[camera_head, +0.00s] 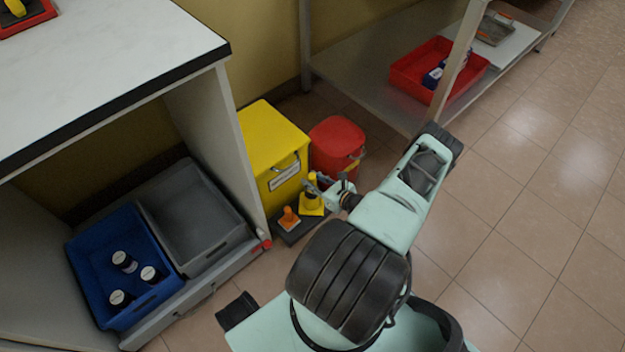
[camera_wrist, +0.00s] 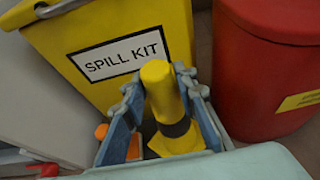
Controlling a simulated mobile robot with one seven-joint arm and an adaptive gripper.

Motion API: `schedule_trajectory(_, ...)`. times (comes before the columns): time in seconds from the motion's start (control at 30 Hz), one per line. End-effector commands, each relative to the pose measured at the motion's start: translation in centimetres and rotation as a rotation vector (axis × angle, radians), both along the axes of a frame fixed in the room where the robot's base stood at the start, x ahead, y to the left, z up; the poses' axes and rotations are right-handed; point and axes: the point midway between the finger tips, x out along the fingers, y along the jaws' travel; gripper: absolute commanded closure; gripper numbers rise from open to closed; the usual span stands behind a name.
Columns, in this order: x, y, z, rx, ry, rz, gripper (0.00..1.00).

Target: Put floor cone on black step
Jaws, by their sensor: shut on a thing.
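The floor cone (camera_head: 311,199) is yellow with a dark band and a square base; it also shows in the wrist view (camera_wrist: 162,92). My gripper (camera_head: 325,184) is shut on its upper part, with one finger on each side in the wrist view (camera_wrist: 163,86). The cone looks upright. The black step (camera_head: 289,237) is a low dark slab on the floor in front of the yellow bin. The cone's base is over or on the step's right part; I cannot tell whether it touches. A small orange cone (camera_head: 288,218) stands on the step, left of the yellow one.
A yellow spill kit bin (camera_head: 262,140) stands right behind the cone, with a red bin (camera_head: 334,146) to its right. The white bench's side panel (camera_head: 217,150) is close on the left. A blue crate (camera_head: 85,258) with bottles sits under the bench. The floor at right is clear.

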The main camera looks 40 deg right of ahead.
Motion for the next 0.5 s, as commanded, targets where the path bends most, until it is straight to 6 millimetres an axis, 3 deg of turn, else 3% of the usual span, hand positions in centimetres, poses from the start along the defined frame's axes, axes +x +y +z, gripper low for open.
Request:
schedule_trajectory(0.17, 0.06, -0.01, -0.27, -0.001, -0.002, 0.0, 1.0)
schedule_trajectory(0.2, 0.01, 0.0, -0.33, -0.001, 0.0, 0.001, 0.71)
schedule_trajectory(0.33, 0.01, 0.0, -0.33, 0.0, 0.0, 0.001, 0.56)
schedule_trajectory(0.5, 0.01, 0.0, -0.32, 0.0, 0.0, 0.001, 0.56)
